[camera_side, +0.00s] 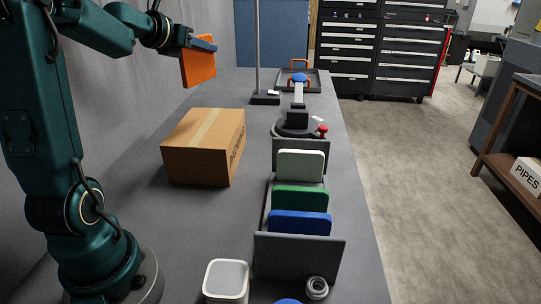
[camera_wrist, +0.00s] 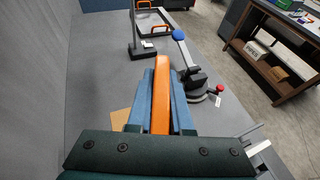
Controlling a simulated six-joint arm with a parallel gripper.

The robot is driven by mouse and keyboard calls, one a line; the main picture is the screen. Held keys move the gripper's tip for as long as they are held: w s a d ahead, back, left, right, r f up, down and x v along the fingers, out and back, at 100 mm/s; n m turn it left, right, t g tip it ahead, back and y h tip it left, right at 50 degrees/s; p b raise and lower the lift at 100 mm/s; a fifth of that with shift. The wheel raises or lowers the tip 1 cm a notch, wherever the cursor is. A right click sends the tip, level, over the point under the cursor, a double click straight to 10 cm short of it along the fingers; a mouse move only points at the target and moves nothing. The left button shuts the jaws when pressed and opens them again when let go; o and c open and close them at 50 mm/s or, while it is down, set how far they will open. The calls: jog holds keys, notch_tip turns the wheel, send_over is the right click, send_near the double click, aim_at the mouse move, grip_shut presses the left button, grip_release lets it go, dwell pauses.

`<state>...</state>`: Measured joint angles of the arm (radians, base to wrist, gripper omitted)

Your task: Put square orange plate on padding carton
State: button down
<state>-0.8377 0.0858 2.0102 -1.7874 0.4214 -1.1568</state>
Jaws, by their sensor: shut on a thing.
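The square orange plate (camera_side: 198,68) is held upright in the air beyond the carton in the side view. It shows edge-on between the fingers in the wrist view (camera_wrist: 160,98). My gripper (camera_side: 203,43) is shut on the plate near its top edge. The padding carton (camera_side: 204,146) is a closed brown box with a pale tape strip, standing on the grey table nearer the side camera. In the wrist view only a corner of the carton (camera_wrist: 120,119) shows beside my gripper. The plate is apart from the carton and higher than its top.
A grey rack (camera_side: 299,256) right of the carton holds white, green and blue plates. Behind it stand a blue-topped clamp device (camera_side: 298,110) and a thin post (camera_side: 258,50). A tray with orange handles (camera_side: 313,83) is at the far end. A white container (camera_side: 227,279) stands in front.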

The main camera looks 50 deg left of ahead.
send_over(213, 121)
jog(key=shift+s+f, duration=0.1)
jog(key=shift+f, duration=5.5)
jog(key=shift+d+f, duration=0.1)
jog(key=shift+f, duration=0.1)
jog(key=c, duration=0.8)
grip_release()
jog(key=shift+c, duration=0.2)
jog(key=shift+r, duration=0.1)
